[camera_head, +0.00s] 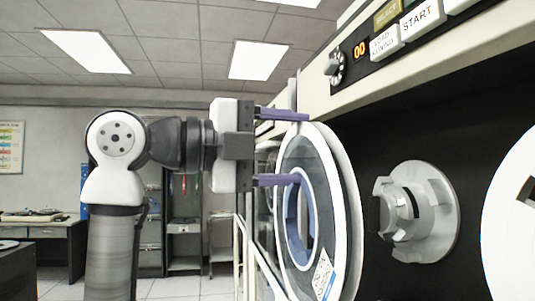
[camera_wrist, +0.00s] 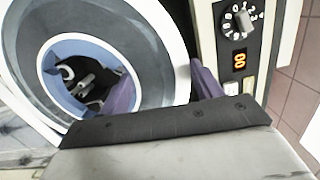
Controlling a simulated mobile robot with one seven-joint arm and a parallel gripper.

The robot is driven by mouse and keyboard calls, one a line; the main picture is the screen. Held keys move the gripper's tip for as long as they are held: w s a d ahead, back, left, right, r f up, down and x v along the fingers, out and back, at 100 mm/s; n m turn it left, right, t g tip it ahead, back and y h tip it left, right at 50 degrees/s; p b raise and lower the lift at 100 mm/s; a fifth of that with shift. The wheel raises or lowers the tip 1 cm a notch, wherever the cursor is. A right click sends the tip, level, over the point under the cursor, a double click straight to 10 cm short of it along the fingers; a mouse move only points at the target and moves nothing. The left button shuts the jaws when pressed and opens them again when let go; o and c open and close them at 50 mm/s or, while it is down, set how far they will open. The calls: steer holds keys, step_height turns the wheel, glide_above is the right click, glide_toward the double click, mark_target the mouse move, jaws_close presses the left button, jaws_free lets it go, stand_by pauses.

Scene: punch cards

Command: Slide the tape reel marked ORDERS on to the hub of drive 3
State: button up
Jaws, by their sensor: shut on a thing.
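A tape reel (camera_head: 347,225) with clear and white flanges and a blue-grey centre ring stands upright, face toward the drive. A small label (camera_head: 322,275) sits low on it; its text is too small to read. My gripper (camera_head: 300,148) is shut on the reel's band, one purple finger at the outer rim and one in the centre hole. The grey drive hub (camera_head: 415,212) is bare, to the right of the reel and apart from it. In the wrist view the reel (camera_wrist: 160,50) fills the left, and the hub (camera_wrist: 82,82) shows off-centre through its hole. No drive number is legible.
A panel (camera_head: 440,40) with a knob, a display reading 00 and buttons overhangs the dark drive recess. Another white reel (camera_head: 512,225) is at the right edge. A desk (camera_head: 45,235) and shelves (camera_head: 185,235) stand far behind at left.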

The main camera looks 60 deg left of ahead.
steer(key=d+b+x, duration=0.1)
steer(key=x, duration=0.6)
steer(key=shift+w+b, duration=0.2)
steer(key=shift+b, duration=0.1)
steer(key=shift+w+d, duration=0.1)
steer(key=shift+w, duration=0.05)
stand_by(1.4)
steer(key=shift+d+x, duration=0.2)
steer(key=shift+x, duration=1.55)
steer(key=shift+d+x, duration=0.15)
steer(key=shift+x, duration=1.6)
steer(key=o, duration=1.5)
steer(key=shift+f, duration=0.1)
steer(key=shift+c, duration=1.1)
